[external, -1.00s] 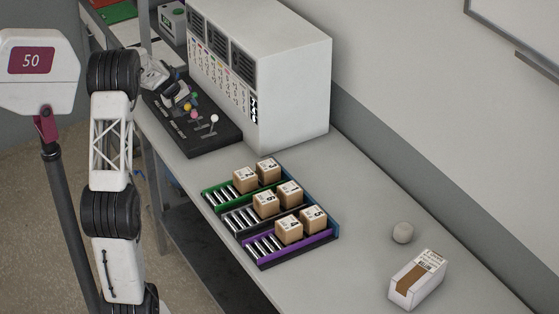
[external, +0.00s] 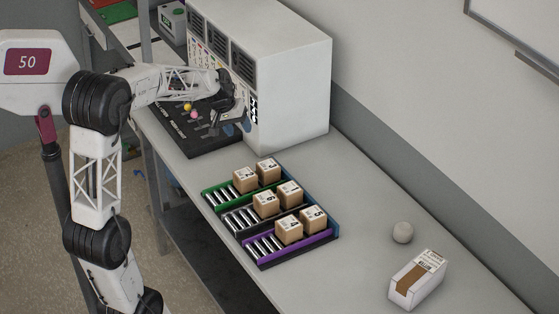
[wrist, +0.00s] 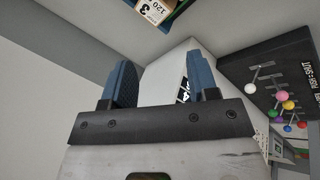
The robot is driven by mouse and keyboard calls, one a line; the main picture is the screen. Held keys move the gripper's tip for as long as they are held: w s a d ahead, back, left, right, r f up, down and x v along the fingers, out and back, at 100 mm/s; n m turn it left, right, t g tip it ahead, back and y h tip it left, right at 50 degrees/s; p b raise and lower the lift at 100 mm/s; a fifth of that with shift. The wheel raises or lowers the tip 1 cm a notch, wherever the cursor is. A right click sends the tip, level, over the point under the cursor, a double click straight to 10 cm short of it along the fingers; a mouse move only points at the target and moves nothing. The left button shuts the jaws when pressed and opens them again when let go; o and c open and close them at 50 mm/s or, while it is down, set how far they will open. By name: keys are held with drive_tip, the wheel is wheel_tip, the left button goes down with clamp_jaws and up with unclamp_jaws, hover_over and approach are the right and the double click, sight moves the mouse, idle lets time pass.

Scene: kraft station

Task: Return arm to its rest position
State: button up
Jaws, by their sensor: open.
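My gripper (external: 242,120) is at the end of my arm, raised over the right part of the black lever panel (external: 205,143) and close to the white cabinet (external: 295,85). In the wrist view my gripper (wrist: 155,82) shows two blue fingers held apart with nothing between them. The white cabinet shows behind the fingers there, and the black panel with its coloured knobs (wrist: 288,104) is at the right. In the external view my gripper and forearm hide some of the knobs.
Three roller lanes with several small cardboard boxes (external: 289,230) lie on the grey table (external: 345,275) in front of the cabinet. A pale ball (external: 402,232) and a white-and-brown carton (external: 417,280) stand at the right. The table between lanes and carton is clear.

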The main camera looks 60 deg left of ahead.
drive_tip(key=s+d+r+m, duration=0.1)
drive_tip(key=s+d+m, duration=0.15)
drive_tip(key=d, duration=0.55)
drive_tip(key=s+d+r+m+g, duration=0.1)
drive_tip(key=s+d, duration=0.3)
drive_tip(key=d, duration=0.3)
drive_tip(key=s+d+r+m, duration=0.1)
drive_tip(key=s+d+m, duration=0.15)
drive_tip(key=d, duration=0.55)
drive_tip(key=s+d+f+m, duration=0.1)
drive_tip(key=s+d, duration=0.4)
drive_tip(key=s, duration=0.3)
drive_tip(key=s+d+f+m+y, duration=0.1)
drive_tip(key=s+d+m, duration=0.1)
drive_tip(key=s+d, duration=0.4)
drive_tip(key=shift+s+d+f+m+g, duration=0.2)
drive_tip(key=shift+s+m+g, duration=0.15)
drive_tip(key=shift+s, duration=0.6)
